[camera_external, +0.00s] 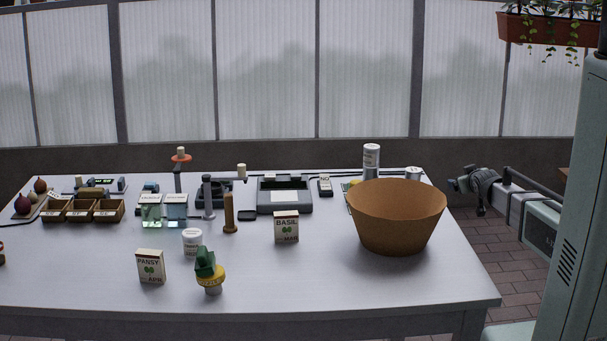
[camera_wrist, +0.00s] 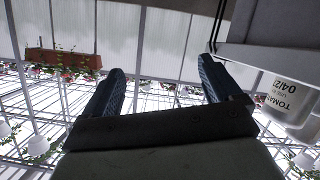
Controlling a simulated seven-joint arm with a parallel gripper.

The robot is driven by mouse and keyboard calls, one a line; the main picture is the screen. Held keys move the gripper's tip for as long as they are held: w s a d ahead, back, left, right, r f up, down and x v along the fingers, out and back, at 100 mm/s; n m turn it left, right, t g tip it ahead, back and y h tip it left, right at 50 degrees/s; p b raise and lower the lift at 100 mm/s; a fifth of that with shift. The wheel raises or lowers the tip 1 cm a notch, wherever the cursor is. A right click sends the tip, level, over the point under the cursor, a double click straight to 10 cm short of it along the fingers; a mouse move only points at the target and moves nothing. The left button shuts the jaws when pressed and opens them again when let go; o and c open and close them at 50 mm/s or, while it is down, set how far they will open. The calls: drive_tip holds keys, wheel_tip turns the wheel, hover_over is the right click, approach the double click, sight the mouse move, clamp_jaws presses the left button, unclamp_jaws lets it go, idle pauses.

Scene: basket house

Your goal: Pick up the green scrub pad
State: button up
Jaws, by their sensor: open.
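I cannot make out a green scrub pad for certain in either view. In the external view, a dark green piece (camera_external: 205,262) sits on a yellow, pale-based object (camera_external: 211,277) near the table's front; I cannot tell what it is. A small yellow patch (camera_external: 354,182) shows behind the large brown bowl (camera_external: 398,225), mostly hidden. My gripper (camera_external: 462,186) is beyond the table's right edge, right of the bowl. In the wrist view my gripper (camera_wrist: 161,67) is open, with nothing between its two fingers.
The grey table (camera_external: 330,285) has clear room at front right. A Basil packet (camera_external: 286,227), a Pansy packet (camera_external: 151,267) and a brown post (camera_external: 229,213) stand on it. A white-labelled canister (camera_external: 371,160) stands behind the bowl. A labelled Tomato container (camera_wrist: 287,97) shows at the wrist view's right.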

drive_tip(key=w+a+r+n+t+y, duration=0.1)
drive_tip(key=w+a+r, duration=0.2)
drive_tip(key=a+r, duration=0.35)
drive_tip(key=w+a+r+n+t+y, duration=0.1)
drive_tip(key=w+a+r+t, duration=0.15)
drive_tip(key=r, duration=0.75)
drive_tip(key=s+a+f+n+g+y, duration=0.15)
drive_tip(key=s+a+g, duration=0.3)
drive_tip(key=a, duration=1.15)
drive_tip(key=s+a+r+n+g+y, duration=0.1)
drive_tip(key=s+a+n+g, duration=0.3)
drive_tip(key=a, duration=1.3)
wheel_tip(320, 180, up, 4)
drive_tip(key=n+g+h, duration=0.4)
drive_tip(key=n+g, duration=0.3)
drive_tip(key=g, duration=0.2)
hover_over(204, 250)
drive_tip(key=shift+t, duration=0.3)
wheel_tip(204, 250, down, 8)
drive_tip(key=shift+w+a+f, duration=0.1)
drive_tip(key=shift+w+f, duration=0.05)
drive_tip(key=shift+f, duration=2.7)
